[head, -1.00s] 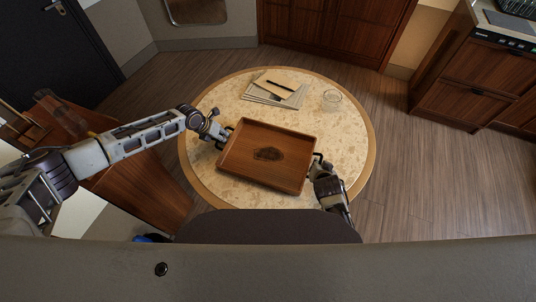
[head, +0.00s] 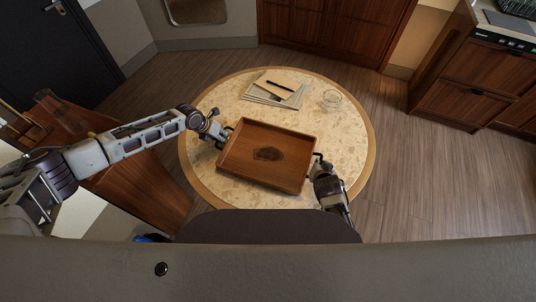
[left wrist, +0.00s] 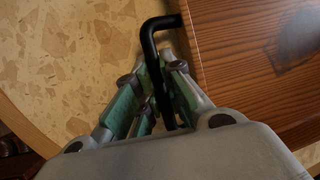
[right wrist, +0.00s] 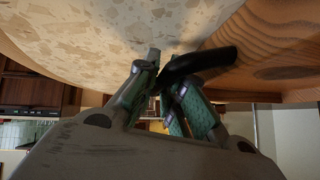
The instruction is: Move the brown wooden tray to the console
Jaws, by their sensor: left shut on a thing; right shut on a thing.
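The brown wooden tray (head: 245,163) is over the round stone-topped table, with a dark patch on its bottom. I cannot tell whether it rests on the top or is slightly raised. My left gripper (head: 221,138) is at the tray's left end; in the left wrist view its fingers (left wrist: 152,98) are shut on the black handle (left wrist: 150,40). My right gripper (head: 318,163) is at the right end; in the right wrist view its fingers (right wrist: 165,85) are shut on the other black handle (right wrist: 205,62). The tray also shows in the left wrist view (left wrist: 240,70). I cannot identify the console for certain.
On the round table (head: 225,95) lie papers with a dark pen (head: 279,86), and a clear glass (head: 332,98) stands beside them. A dark chair back (head: 265,226) is at the near edge. A wooden piece of furniture (head: 140,190) stands left. Floor is clear at right.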

